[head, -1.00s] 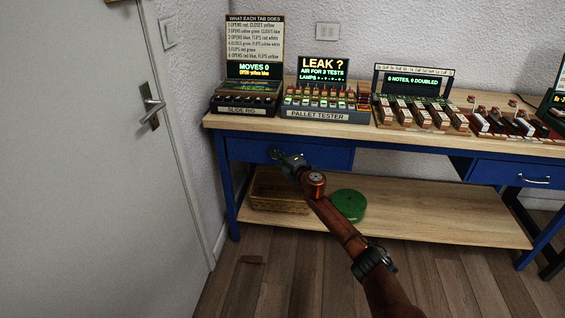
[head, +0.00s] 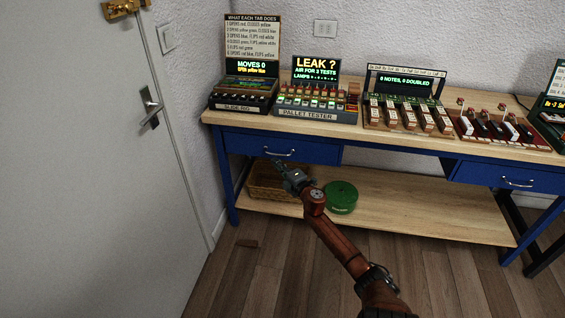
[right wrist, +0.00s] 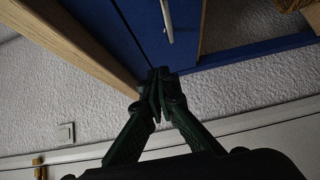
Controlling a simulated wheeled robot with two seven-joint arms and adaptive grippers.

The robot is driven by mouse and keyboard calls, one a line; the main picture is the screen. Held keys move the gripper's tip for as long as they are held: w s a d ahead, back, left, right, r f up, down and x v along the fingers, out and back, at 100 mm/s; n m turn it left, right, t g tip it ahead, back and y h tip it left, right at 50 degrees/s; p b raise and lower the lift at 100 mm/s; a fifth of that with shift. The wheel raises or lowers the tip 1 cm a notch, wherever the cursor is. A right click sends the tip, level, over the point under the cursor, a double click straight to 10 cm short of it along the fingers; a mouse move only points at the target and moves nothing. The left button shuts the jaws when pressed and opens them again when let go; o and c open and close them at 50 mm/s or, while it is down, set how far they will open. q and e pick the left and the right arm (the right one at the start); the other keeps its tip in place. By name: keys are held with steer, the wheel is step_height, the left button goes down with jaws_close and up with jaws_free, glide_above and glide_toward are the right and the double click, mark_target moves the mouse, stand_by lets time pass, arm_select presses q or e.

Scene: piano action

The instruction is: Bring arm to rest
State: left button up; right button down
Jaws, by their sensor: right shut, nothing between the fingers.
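My right gripper (head: 281,167) is shut and empty in the head view. It hangs in front of the blue workbench (head: 228,146), below the left drawer's handle, with the lower shelf behind it. In the right wrist view its two dark fingers (right wrist: 158,82) meet at their tips, with the blue drawer front (right wrist: 110,35) behind them. My right arm (head: 335,240) reaches in from the lower right of the head view. My left gripper is in neither view now.
The bench top carries the slide rig (head: 242,95), the pallet tester (head: 316,100) and a row of key models (head: 407,115). A wicker basket (head: 268,186) and a green round object (head: 342,197) sit on the lower shelf. A grey door (head: 90,170) stands left. The wooden floor in front is mostly clear.

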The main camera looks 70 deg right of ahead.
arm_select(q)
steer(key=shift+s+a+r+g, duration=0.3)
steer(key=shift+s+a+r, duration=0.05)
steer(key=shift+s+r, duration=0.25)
arm_select(e)
steer(key=shift+s+a, duration=0.4)
steer(key=shift+s, duration=0.1)
